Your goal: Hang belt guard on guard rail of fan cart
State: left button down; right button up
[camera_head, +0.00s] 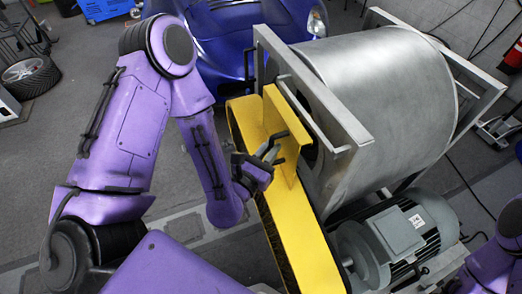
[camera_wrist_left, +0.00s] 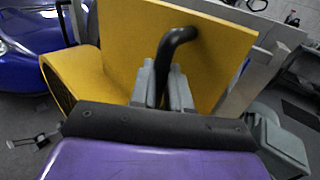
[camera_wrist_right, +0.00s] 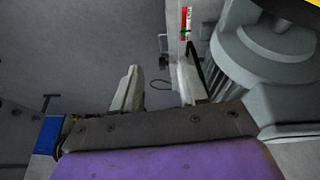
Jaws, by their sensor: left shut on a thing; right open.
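The yellow belt guard (camera_head: 290,222) is a long trough with a flat upright plate and a black handle. It stands tilted along the near left side of the fan cart. My left gripper (camera_head: 270,155) is shut on the black handle, which also shows in the left wrist view (camera_wrist_left: 178,38). The grey guard rail (camera_head: 312,107) of the fan cart runs beside the drum, close behind the guard's plate. Whether the guard touches the rail is hidden. My right gripper (camera_wrist_right: 158,88) is open and empty, low beside the motor.
The large grey fan drum (camera_head: 385,95) fills the cart frame. A grey motor (camera_head: 400,240) sits at the cart's near end. A blue car (camera_head: 225,45) stands behind. A loose wheel (camera_head: 30,76) lies at the far left. Grey floor is open at left.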

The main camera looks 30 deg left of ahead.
aim_at(289, 149)
pick_arm(q)
jog(key=shift+w+d+r+p, duration=0.2)
jog(key=shift+w+d+p, duration=0.45)
jog(key=shift+w, duration=0.25)
jog(key=shift+w+d+p, duration=0.5)
jog(key=shift+w+d, duration=0.75)
jog(key=shift+w, duration=0.25)
jog(key=shift+w+d+f, duration=0.1)
jog(key=shift+f, duration=0.2)
jog(key=shift+f+b, duration=0.5)
jog(key=shift+b, duration=0.3)
